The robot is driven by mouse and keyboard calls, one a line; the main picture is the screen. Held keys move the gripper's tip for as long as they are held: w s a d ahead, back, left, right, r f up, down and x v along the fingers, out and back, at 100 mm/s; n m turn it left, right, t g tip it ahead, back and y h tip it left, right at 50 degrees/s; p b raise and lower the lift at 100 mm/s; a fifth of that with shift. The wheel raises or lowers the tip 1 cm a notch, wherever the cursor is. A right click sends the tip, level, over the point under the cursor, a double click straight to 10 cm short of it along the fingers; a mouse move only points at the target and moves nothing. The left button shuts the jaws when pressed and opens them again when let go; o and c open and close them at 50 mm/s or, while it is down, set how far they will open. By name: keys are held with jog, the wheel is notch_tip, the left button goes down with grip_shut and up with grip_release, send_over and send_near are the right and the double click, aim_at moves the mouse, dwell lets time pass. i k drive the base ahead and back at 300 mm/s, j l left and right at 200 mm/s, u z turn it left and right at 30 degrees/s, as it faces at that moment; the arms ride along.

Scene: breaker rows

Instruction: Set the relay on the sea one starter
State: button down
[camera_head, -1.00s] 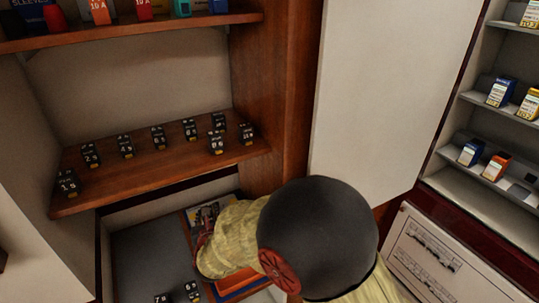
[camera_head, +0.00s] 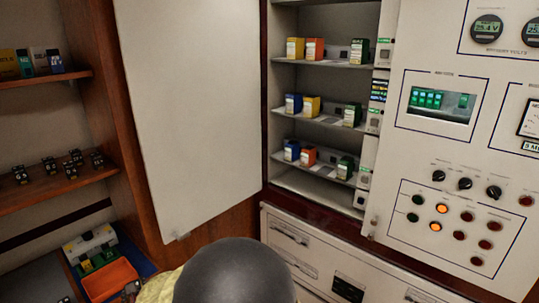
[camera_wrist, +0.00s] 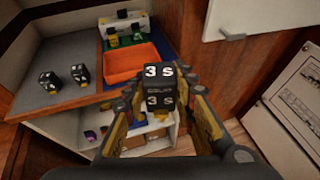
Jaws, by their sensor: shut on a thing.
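My gripper (camera_wrist: 161,94) is shut on a black relay (camera_wrist: 160,74) marked "3 S" in white, with a finger on each side. In the wrist view the relay is off the surface, in front of the orange tray. In the head view my gripper is not clear; my dark arm joint covers the bottom middle. The open cabinet (camera_head: 329,186) holds three shelves of blue, yellow, orange and green blocks, with small dark spots between some. I cannot read which place is the sea one starter.
Two black relays (camera_wrist: 80,73) stand on the grey desk at left. More relays stand on the wooden shelf (camera_head: 40,193). A pale door (camera_head: 190,100) stands left of the cabinet; a control panel (camera_head: 450,190) is right.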

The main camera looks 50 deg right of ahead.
aim_at(347, 158)
jog(key=k+z, duration=0.15)
jog(key=z, duration=1.55)
